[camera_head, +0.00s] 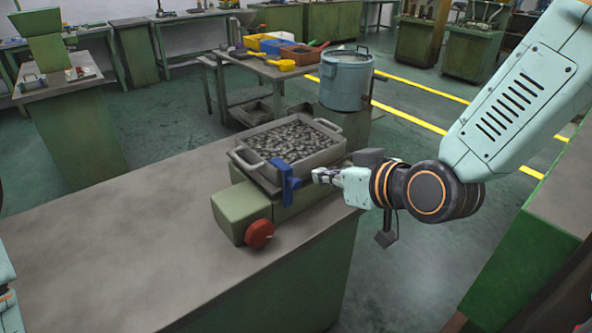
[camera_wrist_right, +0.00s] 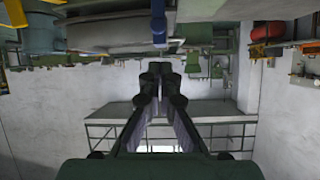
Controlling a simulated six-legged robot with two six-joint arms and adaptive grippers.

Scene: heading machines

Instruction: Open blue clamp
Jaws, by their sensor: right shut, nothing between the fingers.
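The blue clamp (camera_head: 287,182) is on the front side of the green machine (camera_head: 240,207), against the grey tray (camera_head: 325,150). My right gripper (camera_head: 318,175) is shut and empty, just right of the clamp, with its fingertips pointing toward it. I cannot tell from the head view whether they touch. In the right wrist view the closed fingertips (camera_wrist_right: 160,70) lie below the blue clamp (camera_wrist_right: 158,22), with a visible gap in the picture. My left gripper is not in view; only a bit of my left arm shows at the left edge.
Dark metal pieces fill the tray, which has a handle at each end. A red knob (camera_head: 260,234) sticks out of the machine's front. A blue-grey pot (camera_head: 346,80) stands behind. The grey tabletop (camera_head: 120,255) is clear at left.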

